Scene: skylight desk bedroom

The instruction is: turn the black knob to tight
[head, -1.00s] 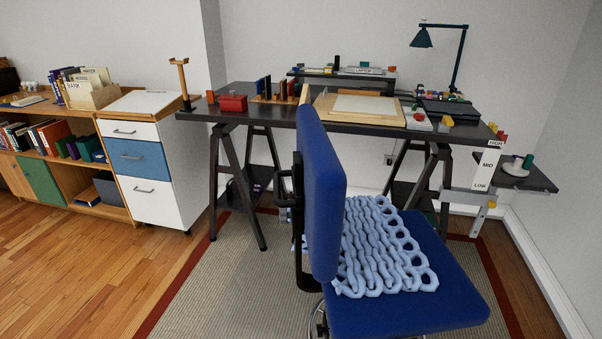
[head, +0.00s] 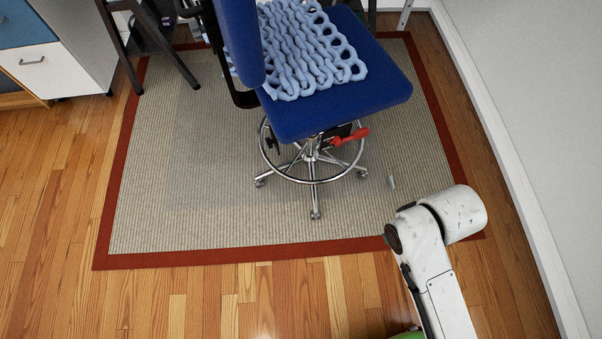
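The blue drafting chair (head: 340,85) stands on the rug, with a chrome foot ring and a wheeled base. A red lever (head: 350,137) sticks out under the right of its seat, beside a dark mechanism. A small black part (head: 271,143) shows under the left of the seat. It may be the black knob, but it is too small to tell, and no tight marking can be read. My white arm rises at the lower right, apart from the chair. My gripper cannot be made out in this view.
A light blue knitted throw (head: 305,50) lies on the seat. A small grey piece (head: 391,182) appears over the rug's right part. The red-bordered rug (head: 200,200) has free room left of the chair. A white wall (head: 530,110) bounds the right, and dark desk legs (head: 165,45) stand behind.

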